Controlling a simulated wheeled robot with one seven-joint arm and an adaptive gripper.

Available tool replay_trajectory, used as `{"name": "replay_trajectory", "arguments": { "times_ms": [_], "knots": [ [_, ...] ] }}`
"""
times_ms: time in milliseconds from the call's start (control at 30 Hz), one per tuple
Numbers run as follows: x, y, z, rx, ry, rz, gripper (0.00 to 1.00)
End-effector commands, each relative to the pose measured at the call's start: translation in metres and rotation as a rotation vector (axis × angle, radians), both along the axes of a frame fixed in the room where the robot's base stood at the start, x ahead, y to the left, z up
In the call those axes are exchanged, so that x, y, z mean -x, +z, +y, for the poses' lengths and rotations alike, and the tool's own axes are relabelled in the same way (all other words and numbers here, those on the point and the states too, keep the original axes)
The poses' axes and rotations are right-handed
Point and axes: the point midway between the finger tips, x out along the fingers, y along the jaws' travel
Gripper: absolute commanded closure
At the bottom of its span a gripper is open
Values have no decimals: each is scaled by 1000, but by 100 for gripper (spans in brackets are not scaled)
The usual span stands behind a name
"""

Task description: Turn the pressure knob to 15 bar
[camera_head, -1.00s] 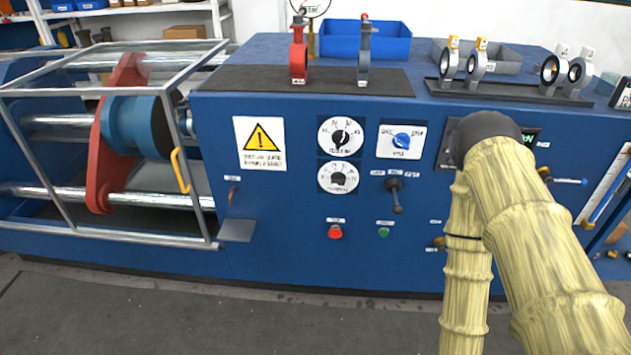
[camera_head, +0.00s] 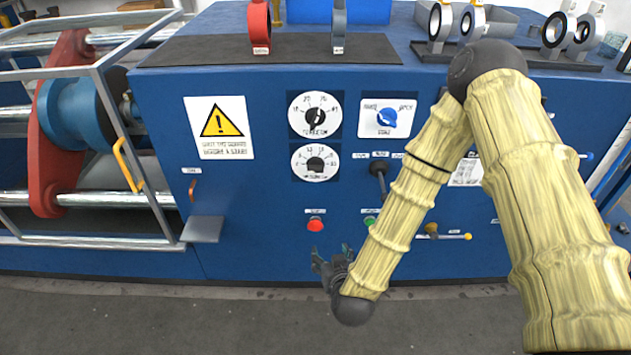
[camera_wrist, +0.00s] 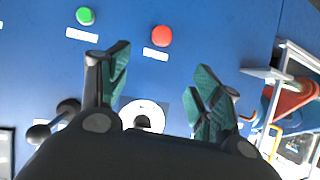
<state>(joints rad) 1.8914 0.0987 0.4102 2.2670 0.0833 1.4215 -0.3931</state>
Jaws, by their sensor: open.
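Two white round dials with dark knobs sit one above the other on the blue panel in the head view: the upper dial (camera_head: 314,114) and the lower dial (camera_head: 315,162). Their captions are too blurred to tell surely which is pressure. My gripper (camera_head: 332,265) is below the red button in the head view, apart from both dials. In the wrist view my gripper (camera_wrist: 158,85) is open and empty, with green-padded fingers spread. A white dial (camera_wrist: 145,110) shows between and behind the fingers, partly hidden by the gripper body.
A red button (camera_head: 315,224), a green button (camera_head: 370,222), a black lever (camera_head: 380,175) and a blue selector knob (camera_head: 388,118) are near the dials. A grey ledge (camera_head: 203,229) and the metal guard frame (camera_head: 130,130) stick out at left.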

Motion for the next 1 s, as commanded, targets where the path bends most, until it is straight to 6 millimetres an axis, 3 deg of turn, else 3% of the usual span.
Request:
{"name": "replay_trajectory", "arguments": {
  "times_ms": [33, 100, 200, 333, 567, 1000],
  "knots": [
    [-23, 17, 12, -7, -18, -97, 36],
    [-47, 50, 24, -6, -50, -221, 36],
    [-69, 90, 34, -1, -99, -352, 36],
    [-83, 124, 40, 3, -144, -453, 36],
    [-98, 138, 41, 6, -166, -493, 36],
    [-165, 137, 41, 7, -163, -489, 36]
  ]
}}
